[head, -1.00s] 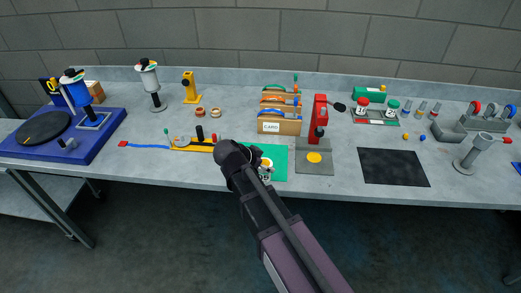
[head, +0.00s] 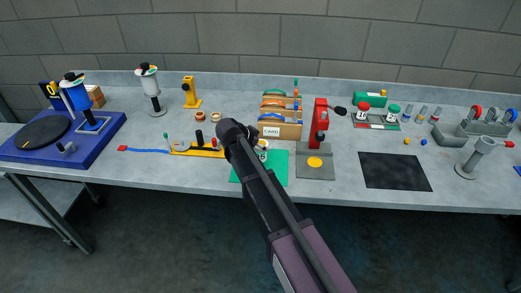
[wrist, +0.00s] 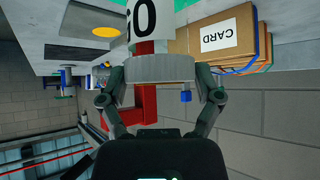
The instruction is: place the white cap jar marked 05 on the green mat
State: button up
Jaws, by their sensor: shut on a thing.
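The white cap jar marked 05 (wrist: 143,14) shows upside down in the wrist view, its pale cap (wrist: 160,68) between the two fingers of my gripper (wrist: 159,88). My gripper is shut on the cap. In the head view the jar (head: 263,156) is mostly hidden behind my arm, with part of its black number showing. It is over the green mat (head: 275,177), near the back of it. I cannot tell whether its base touches the mat. The mat is partly covered by my arm.
The red press (head: 320,120) on a grey base with a yellow disc stands just right of the mat. The wooden card box (head: 284,131) is behind it. A yellow rack (head: 195,151) lies left. A black mat (head: 395,171) lies further right.

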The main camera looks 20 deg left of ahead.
jog(key=shift+w+a, duration=0.2)
jog(key=shift+w, duration=0.2)
jog(key=shift+w+f+b, duration=0.25)
jog(key=shift+f+b, duration=0.4)
jog(key=shift+b, duration=0.05)
jog(key=shift+f+b, duration=1.15)
jog(key=shift+f, duration=0.2)
jog(key=o, duration=1)
jog(key=shift+a, duration=0.1)
jog(key=shift+o, duration=0.2)
jog(key=shift+r, duration=0.25)
